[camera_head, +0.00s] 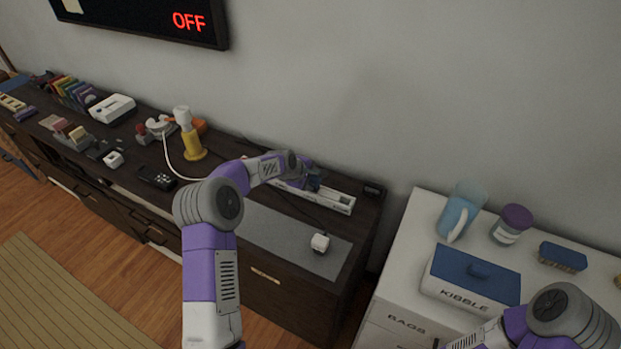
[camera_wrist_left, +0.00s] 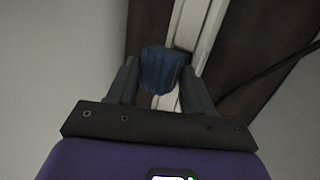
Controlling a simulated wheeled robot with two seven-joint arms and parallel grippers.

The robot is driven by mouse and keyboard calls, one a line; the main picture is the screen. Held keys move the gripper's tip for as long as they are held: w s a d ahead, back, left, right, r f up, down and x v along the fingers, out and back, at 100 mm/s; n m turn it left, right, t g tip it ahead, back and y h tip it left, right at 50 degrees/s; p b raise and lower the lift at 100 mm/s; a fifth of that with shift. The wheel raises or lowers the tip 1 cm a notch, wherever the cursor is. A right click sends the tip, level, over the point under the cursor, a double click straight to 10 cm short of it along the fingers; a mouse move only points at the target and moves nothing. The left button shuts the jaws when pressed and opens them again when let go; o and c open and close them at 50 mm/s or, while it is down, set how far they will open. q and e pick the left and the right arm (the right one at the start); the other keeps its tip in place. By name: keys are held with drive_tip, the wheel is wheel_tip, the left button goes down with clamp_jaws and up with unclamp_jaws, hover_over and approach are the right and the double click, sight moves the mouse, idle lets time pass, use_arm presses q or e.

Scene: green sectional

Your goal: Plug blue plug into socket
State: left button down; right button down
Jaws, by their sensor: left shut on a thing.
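My left gripper (camera_head: 313,182) is over the white power strip (camera_head: 341,203) on the dark sideboard. In the left wrist view, its two dark fingers (camera_wrist_left: 156,75) are shut on the blue plug (camera_wrist_left: 160,66). The plug is in front of the pale strip (camera_wrist_left: 190,28), close to a dark opening in it. I cannot tell whether the plug's prongs are inside a socket. In the head view, the gripper mostly hides the plug. Part of my right arm shows at the lower right; its gripper is out of view.
A white plug (camera_head: 320,242) lies on a grey mat (camera_head: 270,228) in front of the strip. A yellow-and-white bottle (camera_head: 190,140), white cable and black controller (camera_head: 156,178) are to the left. A white cabinet (camera_head: 402,262) with a kibble box (camera_head: 470,277) stands at right.

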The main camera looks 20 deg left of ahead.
use_arm(q)
drive_tip(key=shift+f+b, duration=0.35)
drive_tip(key=shift+f, duration=0.35)
drive_tip(key=shift+c, duration=2)
unclamp_jaws()
drive_tip(key=shift+f, duration=0.1)
drive_tip(key=shift+o, duration=0.2)
drive_tip(key=shift+s+f, duration=0.25)
drive_tip(key=shift+f, duration=0.05)
drive_tip(key=w+p+v, duration=0.1)
drive_tip(key=v, duration=0.7)
drive_tip(key=shift+r+p, duration=0.35)
drive_tip(key=shift+r, duration=0.1)
